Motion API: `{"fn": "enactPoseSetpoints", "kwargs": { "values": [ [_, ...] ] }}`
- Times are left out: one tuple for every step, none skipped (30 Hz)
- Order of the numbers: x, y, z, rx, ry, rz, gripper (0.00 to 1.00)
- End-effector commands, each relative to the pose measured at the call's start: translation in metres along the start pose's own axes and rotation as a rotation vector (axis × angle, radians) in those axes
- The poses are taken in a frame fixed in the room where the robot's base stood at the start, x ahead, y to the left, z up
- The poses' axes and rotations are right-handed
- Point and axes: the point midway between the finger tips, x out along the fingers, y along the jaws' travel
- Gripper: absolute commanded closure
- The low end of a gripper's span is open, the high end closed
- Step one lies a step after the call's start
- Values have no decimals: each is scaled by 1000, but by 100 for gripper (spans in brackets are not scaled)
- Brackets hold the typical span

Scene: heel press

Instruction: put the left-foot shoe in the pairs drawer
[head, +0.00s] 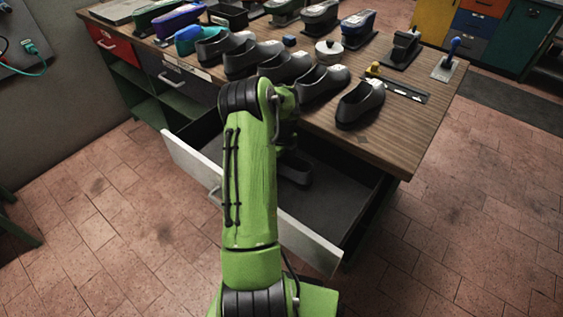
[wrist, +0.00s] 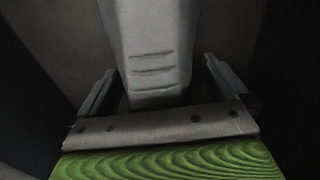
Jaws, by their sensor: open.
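The open drawer (head: 330,244) has a pale front and a dark inside, and is pulled out below the bench. A dark grey shoe (head: 298,171) lies inside it, partly hidden by my green arm. In the wrist view a grey piece with three grooves (wrist: 153,62), seemingly part of this shoe, lies between my fingers. My gripper (wrist: 160,82) is open, with a finger on each side of it and gaps visible. The head view mostly hides my gripper behind the arm. I cannot tell whether the shoe is a left one, or read any drawer label.
Several dark grey shoes (head: 361,102) stand in a row on the wooden bench (head: 425,128). Staplers, a round pot (head: 328,53) and small tools stand behind them. A closed grey drawer (head: 178,80) and a red one (head: 108,42) are left. The tiled floor in front is clear.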

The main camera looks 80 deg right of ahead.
Motion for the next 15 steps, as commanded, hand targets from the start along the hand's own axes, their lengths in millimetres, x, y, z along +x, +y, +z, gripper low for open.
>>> {"fn": "enactPoseSetpoints", "kwargs": {
  "values": [
    [-3, 0, 0, 0, 0, 0, 0],
    [-6, 0, 0, 0, -1, -1, 0],
    [-11, 0, 0, 0, -2, -2, 0],
    [-17, -1, 0, 0, -2, -2, 0],
    [-24, -1, 1, 0, -3, -3, 0],
    [-35, -1, 1, 0, -4, -4, 0],
    [-44, -1, 1, 0, -4, -4, 0],
    [-52, -1, 1, -1, -5, -4, 0],
    [-64, -1, 0, 0, -5, -4, 0],
    [-72, -1, 0, 1, -4, -3, 0],
    [-80, -1, 0, 1, -4, -4, 0],
    [-90, -1, 0, 1, -3, -3, 0],
    [-97, -1, 0, 0, -4, -3, 0],
    [-103, -1, 0, 0, -3, -3, 0],
    [-110, -1, 0, 0, -3, -2, 0]
  ]
}}
